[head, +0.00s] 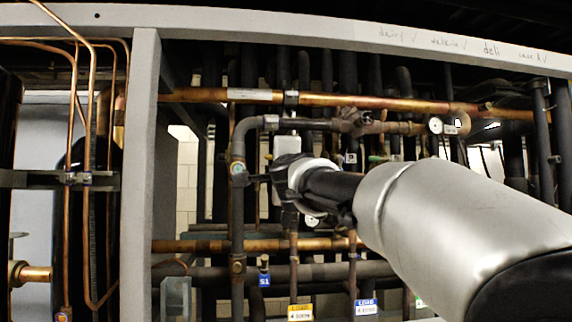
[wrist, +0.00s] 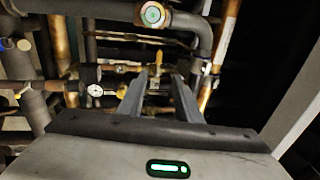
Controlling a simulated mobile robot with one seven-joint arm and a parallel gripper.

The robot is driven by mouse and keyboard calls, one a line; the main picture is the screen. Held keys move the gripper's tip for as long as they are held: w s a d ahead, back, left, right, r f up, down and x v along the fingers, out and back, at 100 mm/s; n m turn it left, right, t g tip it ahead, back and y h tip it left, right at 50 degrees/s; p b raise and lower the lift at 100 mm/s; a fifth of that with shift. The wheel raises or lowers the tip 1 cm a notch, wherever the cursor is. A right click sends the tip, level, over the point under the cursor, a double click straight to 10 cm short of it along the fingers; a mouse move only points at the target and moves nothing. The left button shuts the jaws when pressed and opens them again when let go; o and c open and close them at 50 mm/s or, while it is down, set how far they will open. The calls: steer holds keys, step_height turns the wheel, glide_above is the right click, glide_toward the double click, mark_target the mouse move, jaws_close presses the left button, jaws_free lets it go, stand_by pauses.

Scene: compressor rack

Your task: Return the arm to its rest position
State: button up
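My gripper (wrist: 158,80) shows in the wrist view with its two dark fingers apart and pointing into the rack. Nothing is held between them; pipes and a yellow fitting (wrist: 123,66) show beyond. In the head view my arm (head: 455,220) reaches in from the lower right, its far end in front of the rack's pipes. The fingers cannot be made out clearly there. I cannot tell from these views whether the fingers touch any pipe.
A grey post (head: 140,165) and top beam (head: 330,30) frame the opening. A vertical grey pipe (head: 238,215) stands left of my arm's end.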

stand_by(0.4)
steer(key=s+d+f+n+g+h, duration=0.1)
steer(key=s+d+f+n+g, duration=0.45)
steer(key=s+f, duration=0.8)
steer(key=s+d+f+n+g+h, duration=0.1)
steer(key=s+d+f+n+g, duration=0.5)
steer(key=s+f, duration=0.75)
steer(key=s+d+f+n+g+h, duration=0.2)
steer(key=s+d+f+n, duration=0.2)
steer(key=s+d+f, duration=0.9)
steer(key=w+a+r+p, duration=0.2)
steer(key=a+r+p, duration=0.3)
steer(key=r+p, duration=0.4)
steer(key=p, duration=0.5)
steer(key=shift+w+r+g, duration=0.2)
steer(key=shift+r+g, duration=0.15)
